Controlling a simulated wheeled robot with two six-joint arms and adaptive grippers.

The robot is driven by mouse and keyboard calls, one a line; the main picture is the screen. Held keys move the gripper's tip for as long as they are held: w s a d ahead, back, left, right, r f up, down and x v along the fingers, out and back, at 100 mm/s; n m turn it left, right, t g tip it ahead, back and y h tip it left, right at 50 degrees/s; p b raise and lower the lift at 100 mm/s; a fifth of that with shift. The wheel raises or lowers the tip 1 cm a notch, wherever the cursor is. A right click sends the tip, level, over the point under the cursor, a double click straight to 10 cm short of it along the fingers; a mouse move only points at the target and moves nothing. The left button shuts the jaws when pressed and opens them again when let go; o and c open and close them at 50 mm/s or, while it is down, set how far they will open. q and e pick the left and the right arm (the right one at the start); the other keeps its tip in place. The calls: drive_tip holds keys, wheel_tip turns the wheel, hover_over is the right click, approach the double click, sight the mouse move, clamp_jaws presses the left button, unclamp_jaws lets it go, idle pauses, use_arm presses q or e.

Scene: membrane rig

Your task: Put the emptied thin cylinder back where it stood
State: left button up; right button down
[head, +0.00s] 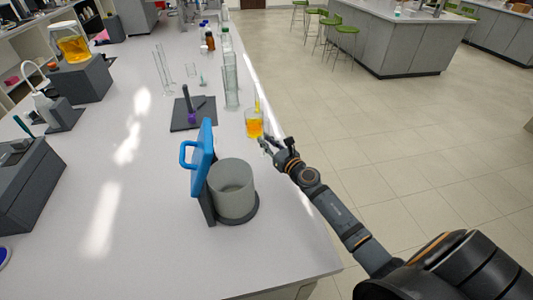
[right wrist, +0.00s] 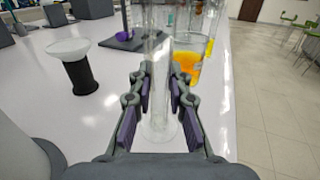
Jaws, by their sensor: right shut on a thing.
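My right gripper (right wrist: 160,82) is shut on a clear thin glass cylinder (right wrist: 158,112). The cylinder looks empty and upright, with its round foot low between the fingers. I cannot tell whether the foot touches the bench. In the head view my right gripper (head: 268,143) is at the bench's right edge, just in front of a beaker of orange liquid (head: 254,124); the held cylinder is hard to make out there. The beaker also shows just beyond the fingers in the right wrist view (right wrist: 187,66). My left gripper is not in view.
A grey vessel (head: 233,190) with an upright blue-handled part (head: 203,155) stands nearer on the bench. Beyond the beaker are a tall glass cylinder (head: 231,88), a dark stand (head: 193,118) and several bottles. The bench's left-middle is clear.

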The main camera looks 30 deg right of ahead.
drive_tip(key=f+b, duration=0.4)
drive_tip(key=shift+w+d+f, duration=0.1)
drive_tip(key=shift+w+d, duration=0.05)
drive_tip(key=shift+w, duration=0.15)
drive_tip(key=shift+r, duration=0.2)
drive_tip(key=shift+f, duration=0.15)
drive_tip(key=c, duration=1.3)
unclamp_jaws()
